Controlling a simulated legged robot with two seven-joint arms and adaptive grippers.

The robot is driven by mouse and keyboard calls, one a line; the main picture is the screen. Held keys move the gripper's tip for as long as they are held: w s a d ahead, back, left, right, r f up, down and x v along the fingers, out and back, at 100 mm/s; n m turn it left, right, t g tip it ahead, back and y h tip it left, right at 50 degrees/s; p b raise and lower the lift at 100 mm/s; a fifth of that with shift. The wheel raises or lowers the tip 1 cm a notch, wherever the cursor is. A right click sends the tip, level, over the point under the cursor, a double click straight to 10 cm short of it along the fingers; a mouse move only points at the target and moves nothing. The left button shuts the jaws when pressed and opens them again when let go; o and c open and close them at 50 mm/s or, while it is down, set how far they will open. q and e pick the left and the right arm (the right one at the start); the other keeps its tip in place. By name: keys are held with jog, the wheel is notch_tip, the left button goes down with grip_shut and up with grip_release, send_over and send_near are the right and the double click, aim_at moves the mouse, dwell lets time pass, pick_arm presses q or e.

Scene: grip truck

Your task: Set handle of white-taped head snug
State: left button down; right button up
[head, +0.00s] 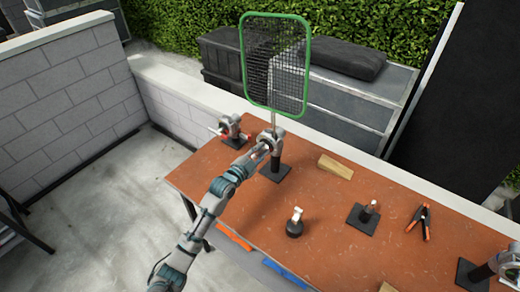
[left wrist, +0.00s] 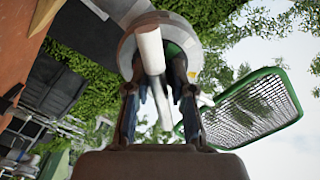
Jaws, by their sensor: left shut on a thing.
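A grey round grip head (head: 267,137) stands on a black post and base plate at the table's back left. It holds the rod of a green-framed mesh flag (head: 275,62). My left gripper (head: 266,146) is at this head, shut on its handle. In the left wrist view, the fingers of my left gripper (left wrist: 160,100) flank a pale handle (left wrist: 150,50) in front of the round head (left wrist: 185,42). The fingers partly hide the grip spot. I cannot clearly make out white tape. My right gripper is not in view.
Another head with red parts (head: 232,127) stands close left. On the orange-brown table (head: 320,235) are a wooden wedge (head: 335,166), a small black-based item with a white top (head: 295,222), a black plate with a post (head: 365,217), a clamp (head: 420,220) and a right-hand head (head: 508,265).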

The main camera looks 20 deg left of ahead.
pick_arm(q)
jog(key=n+p, duration=0.2)
jog(key=n, duration=0.1)
jog(key=shift+d+r, duration=0.1)
jog(key=shift+r, duration=0.1)
jog(key=shift+n+p, duration=0.55)
jog(key=shift+n, duration=0.75)
jog(key=c, duration=1)
grip_release()
jog(key=shift+s+f, duration=0.1)
